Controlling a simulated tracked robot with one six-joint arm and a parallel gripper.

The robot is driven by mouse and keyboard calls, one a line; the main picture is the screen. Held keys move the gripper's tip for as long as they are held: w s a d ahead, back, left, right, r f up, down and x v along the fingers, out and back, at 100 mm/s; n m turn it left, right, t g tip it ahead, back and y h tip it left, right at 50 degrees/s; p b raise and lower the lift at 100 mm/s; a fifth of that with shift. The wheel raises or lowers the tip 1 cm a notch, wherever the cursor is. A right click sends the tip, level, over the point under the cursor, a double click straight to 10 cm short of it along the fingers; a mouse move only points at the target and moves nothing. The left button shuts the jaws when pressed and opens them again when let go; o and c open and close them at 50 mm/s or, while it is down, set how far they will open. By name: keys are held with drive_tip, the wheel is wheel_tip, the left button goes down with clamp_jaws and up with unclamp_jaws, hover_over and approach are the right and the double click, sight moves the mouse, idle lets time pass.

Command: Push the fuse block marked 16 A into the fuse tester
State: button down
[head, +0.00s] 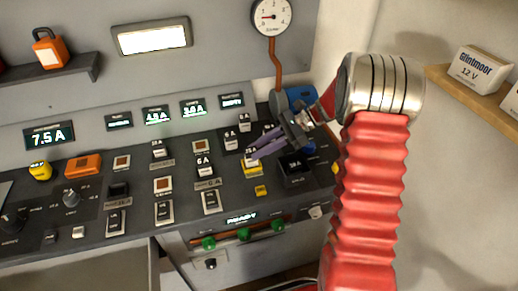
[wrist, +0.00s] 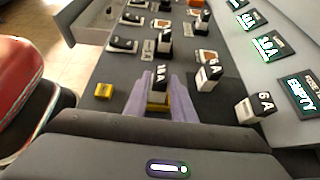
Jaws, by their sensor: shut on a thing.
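My gripper (head: 256,153) has purple fingers and reaches down from the right over the sloped console. In the wrist view my gripper (wrist: 160,88) is shut on a dark block with a white label (wrist: 160,77). The label seems to read 16 A but is small. The block is upright, with a yellow piece (wrist: 157,100) at its foot; I cannot tell whether they are joined. In the head view the yellow piece (head: 252,171) shows below the fingertips. A dark raised box (head: 295,174), perhaps the fuse tester, stands just right of the fingers. The fuse display (wrist: 300,94) reads EMPTY.
Several other fuse blocks stand on the console, including a 6 A block (wrist: 208,75) and another 6 A block (wrist: 262,106) near the gripper. A small yellow block (head: 261,190) lies in front. A pressure gauge (head: 272,16) hangs above. A shelf (head: 480,93) is at right.

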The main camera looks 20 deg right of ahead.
drive_tip(key=shift+f, duration=0.55)
idle(0.8)
drive_tip(key=c, duration=1.8)
unclamp_jaws()
drive_tip(key=shift+o, duration=0.2)
drive_tip(key=v, duration=1.1)
